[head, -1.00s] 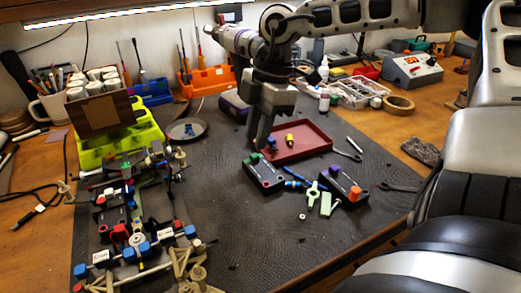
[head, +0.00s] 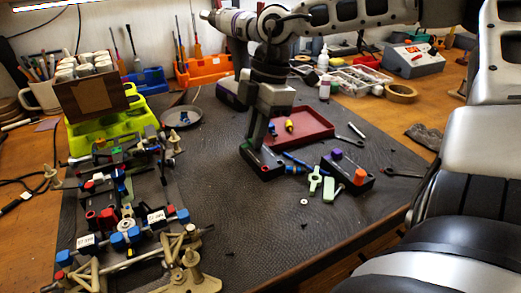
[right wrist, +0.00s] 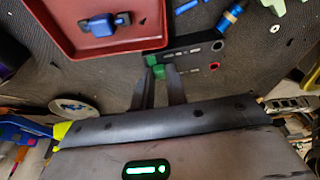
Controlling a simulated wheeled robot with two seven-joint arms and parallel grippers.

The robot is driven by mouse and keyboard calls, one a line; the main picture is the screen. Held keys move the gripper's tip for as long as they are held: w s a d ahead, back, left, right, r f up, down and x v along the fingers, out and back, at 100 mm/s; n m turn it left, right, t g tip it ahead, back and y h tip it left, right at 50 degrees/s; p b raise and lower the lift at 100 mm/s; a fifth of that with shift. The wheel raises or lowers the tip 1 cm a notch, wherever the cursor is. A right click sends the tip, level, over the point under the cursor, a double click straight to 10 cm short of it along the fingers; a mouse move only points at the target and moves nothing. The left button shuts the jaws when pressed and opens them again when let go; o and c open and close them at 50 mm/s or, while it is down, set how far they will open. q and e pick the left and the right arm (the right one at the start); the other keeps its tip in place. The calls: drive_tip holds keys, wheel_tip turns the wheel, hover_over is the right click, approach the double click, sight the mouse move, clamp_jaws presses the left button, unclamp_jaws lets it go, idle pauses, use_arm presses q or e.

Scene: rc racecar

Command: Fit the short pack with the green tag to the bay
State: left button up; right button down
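The pack with the green tag (right wrist: 160,73) is a black block (head: 264,167) lying on the dark mat, in front of the red tray. My right gripper (head: 250,146) points down at its left end. In the right wrist view its two fingertips (right wrist: 160,74) stand on either side of the green tag, with a narrow gap; whether they press on it I cannot tell. A second black pack (head: 341,172), with purple and orange parts, lies to the right. The racecar chassis (head: 126,224) stands at the left; I cannot clearly make out its bay. My left gripper is out of view.
The red tray (head: 318,140) holds small blue and yellow parts just behind the pack. A lime green rack (head: 95,135) stands behind the chassis. The mat between chassis and pack is mostly clear.

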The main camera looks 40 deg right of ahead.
drive_tip(key=shift+r, duration=0.5)
idle(0.4)
drive_tip(key=shift+r, duration=0.1)
drive_tip(key=shift+r+p, duration=1.25)
drive_tip(key=shift+r, duration=0.65)
drive_tip(key=shift+f+b, duration=1.25)
drive_tip(key=shift+f, duration=0.95)
drive_tip(key=shift+r, duration=0.15)
